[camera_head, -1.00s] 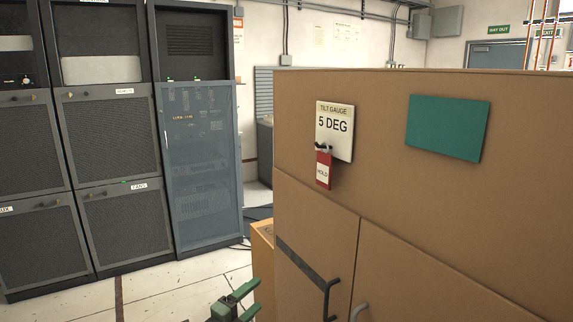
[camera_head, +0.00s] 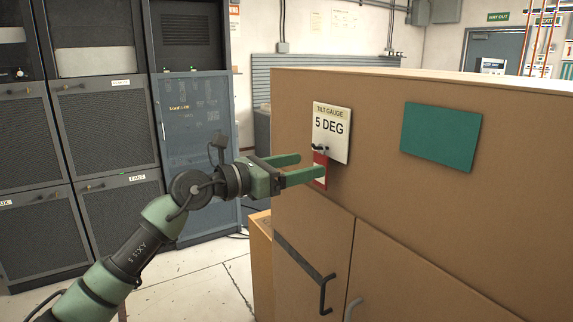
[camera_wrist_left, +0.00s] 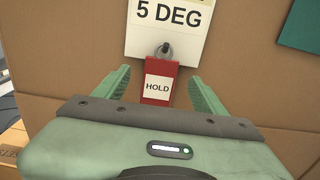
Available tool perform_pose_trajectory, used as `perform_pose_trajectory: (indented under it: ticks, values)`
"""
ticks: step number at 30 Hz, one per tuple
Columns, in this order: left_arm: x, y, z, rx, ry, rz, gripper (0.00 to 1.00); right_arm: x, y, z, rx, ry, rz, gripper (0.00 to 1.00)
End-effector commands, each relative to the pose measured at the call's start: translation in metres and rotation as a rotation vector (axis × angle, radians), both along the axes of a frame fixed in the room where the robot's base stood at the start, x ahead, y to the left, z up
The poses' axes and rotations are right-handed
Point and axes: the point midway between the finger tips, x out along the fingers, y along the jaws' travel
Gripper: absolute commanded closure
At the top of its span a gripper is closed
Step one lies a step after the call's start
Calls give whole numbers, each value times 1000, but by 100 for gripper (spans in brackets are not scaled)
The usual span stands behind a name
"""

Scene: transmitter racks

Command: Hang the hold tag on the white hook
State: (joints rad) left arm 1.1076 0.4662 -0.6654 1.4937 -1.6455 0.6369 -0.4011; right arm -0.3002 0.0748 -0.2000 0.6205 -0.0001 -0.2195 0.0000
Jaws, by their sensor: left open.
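In the left wrist view the hold tag (camera_wrist_left: 159,80) is upright between the fingers. My left gripper (camera_head: 306,166) is open, one finger on each side of the tag with a gap to both. In the head view a finger covers part of the tag. I see no white hook in these frames. My right gripper is not in view.
A plain green panel (camera_head: 440,137) is on the cabinet face (camera_head: 390,190) right of the card.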

Motion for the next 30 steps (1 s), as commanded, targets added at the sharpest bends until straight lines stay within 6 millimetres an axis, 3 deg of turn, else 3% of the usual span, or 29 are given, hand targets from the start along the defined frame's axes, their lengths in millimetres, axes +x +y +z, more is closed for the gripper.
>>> perform_pose_trajectory:
  ticks: [7, 18, 19, 24, 26, 30]
  values:
    - [18, -26, 1, -2, 2, -1, 29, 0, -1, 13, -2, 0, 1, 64]
    - [23, -31, -1, -2, 1, 0, 29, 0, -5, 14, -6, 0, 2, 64]
    - [23, -31, -1, -2, 1, 0, 32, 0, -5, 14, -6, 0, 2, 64]
    - [23, -31, -1, -2, 1, 0, 79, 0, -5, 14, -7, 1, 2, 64]
    - [23, -31, -1, -2, 1, 0, 93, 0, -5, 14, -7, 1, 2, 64]
    - [22, -30, 1, -2, 1, 1, 94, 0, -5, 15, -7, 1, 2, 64]
